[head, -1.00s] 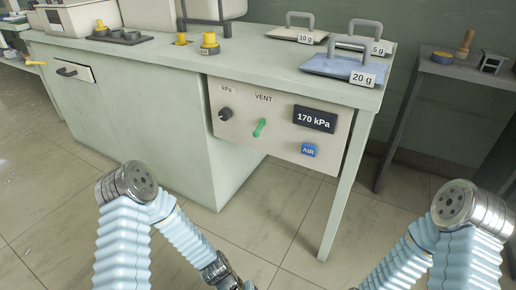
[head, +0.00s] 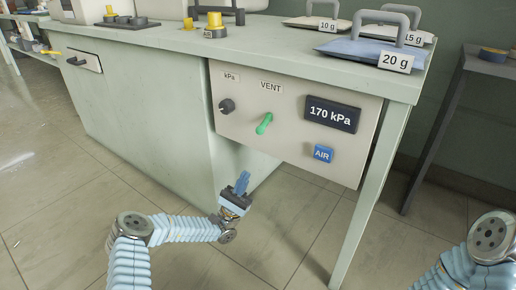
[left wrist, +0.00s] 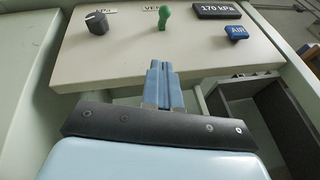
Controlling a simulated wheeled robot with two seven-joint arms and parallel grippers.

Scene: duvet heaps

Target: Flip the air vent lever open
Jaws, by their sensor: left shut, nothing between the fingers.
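The green vent lever (head: 264,124) sits on a beige control panel (head: 235,130) under the label VENT, its upper end leaning to the right in the head view. It also shows near the top of the left wrist view (left wrist: 164,15). My left gripper (head: 243,178) is shut and empty, with its blue fingers pointing up, below the lever and apart from it. In the left wrist view the closed fingers (left wrist: 158,70) point toward the panel, under the lever. My right gripper is out of view; only part of my right arm shows at the lower right.
A black kPa knob (head: 227,106) is left of the lever. A 170 kPa display (head: 332,113) and a blue AIR button (head: 323,153) are to its right. The bench top (head: 270,42) overhangs the panel, and a bench leg (head: 370,200) stands at right.

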